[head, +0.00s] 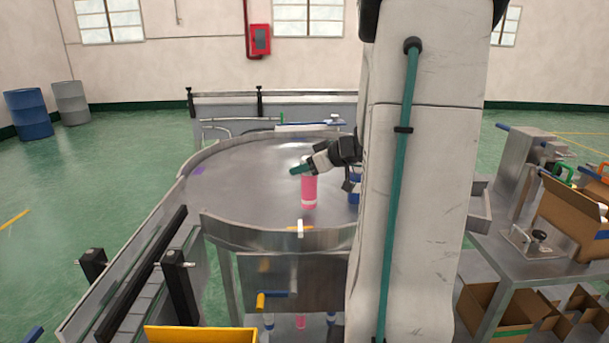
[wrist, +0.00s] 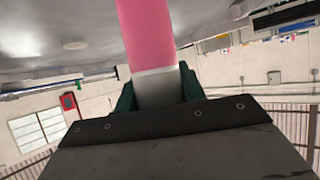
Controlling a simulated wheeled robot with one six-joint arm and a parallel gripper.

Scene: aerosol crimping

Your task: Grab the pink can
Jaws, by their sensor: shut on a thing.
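The pink can (head: 309,192) is upright at the round metal table (head: 240,180), near its front right part. My gripper (head: 304,169) reaches it from the right, at the can's upper end. In the wrist view the pink can (wrist: 148,35) runs down from the top edge, with a white-grey end between the green fingers of my gripper (wrist: 158,92). The fingers are shut on that end, one on each side. I cannot tell whether the can's base touches the table. A blue can (head: 354,190) stands to the right, partly hidden behind my arm.
A raised metal rim (head: 270,238) runs around the table. A conveyor (head: 130,285) joins at the front left. Cardboard boxes (head: 575,215) stand on a metal bench at the right. The table's left part is clear apart from a small purple mark (head: 199,171).

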